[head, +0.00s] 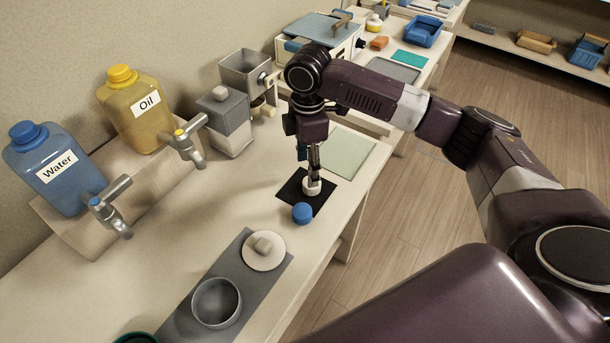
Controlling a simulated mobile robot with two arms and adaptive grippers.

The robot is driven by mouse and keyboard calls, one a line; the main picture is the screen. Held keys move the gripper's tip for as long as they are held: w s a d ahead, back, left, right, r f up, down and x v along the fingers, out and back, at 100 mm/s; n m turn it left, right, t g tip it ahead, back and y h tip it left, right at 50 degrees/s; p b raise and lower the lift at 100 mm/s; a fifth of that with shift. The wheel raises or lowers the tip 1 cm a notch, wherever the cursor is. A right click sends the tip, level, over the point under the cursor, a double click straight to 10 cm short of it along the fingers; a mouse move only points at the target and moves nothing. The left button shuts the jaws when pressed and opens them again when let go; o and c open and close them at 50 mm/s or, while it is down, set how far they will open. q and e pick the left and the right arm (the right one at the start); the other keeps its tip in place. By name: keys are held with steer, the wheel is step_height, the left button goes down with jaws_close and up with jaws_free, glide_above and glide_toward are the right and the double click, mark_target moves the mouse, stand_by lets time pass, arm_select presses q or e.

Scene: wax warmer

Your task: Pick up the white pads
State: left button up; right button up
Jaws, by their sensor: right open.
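The white pads (312,190) look like a small, round white piece on a black square mat (290,190) near the front edge of the counter. I cannot tell how many pads there are. My right gripper (314,177) points straight down over them, its fingertips at or just above their top. It is open. The fingers partly cover the pads, and I cannot tell whether they touch. My left gripper is not in view.
A blue round piece (302,213) sits just in front of the mat. Water (50,165) and oil (138,110) jugs with taps stand at left. A pale green mat (350,152) lies behind.

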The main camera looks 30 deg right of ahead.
mark_target(313, 191)
steer(key=f, duration=0.1)
steer(key=f+p, duration=0.1)
steer(key=s+f+p, duration=0.1)
steer(key=shift+d+f, duration=0.25)
steer(key=shift+d, duration=0.05)
steer(key=shift+w+f, duration=0.15)
steer(key=shift+f, duration=0.5)
steer(key=shift+w+f, duration=0.15)
steer(key=shift+f, duration=0.45)
steer(key=shift+s+f, duration=0.1)
steer(key=c, duration=1)
steer(key=shift+c, duration=0.3)
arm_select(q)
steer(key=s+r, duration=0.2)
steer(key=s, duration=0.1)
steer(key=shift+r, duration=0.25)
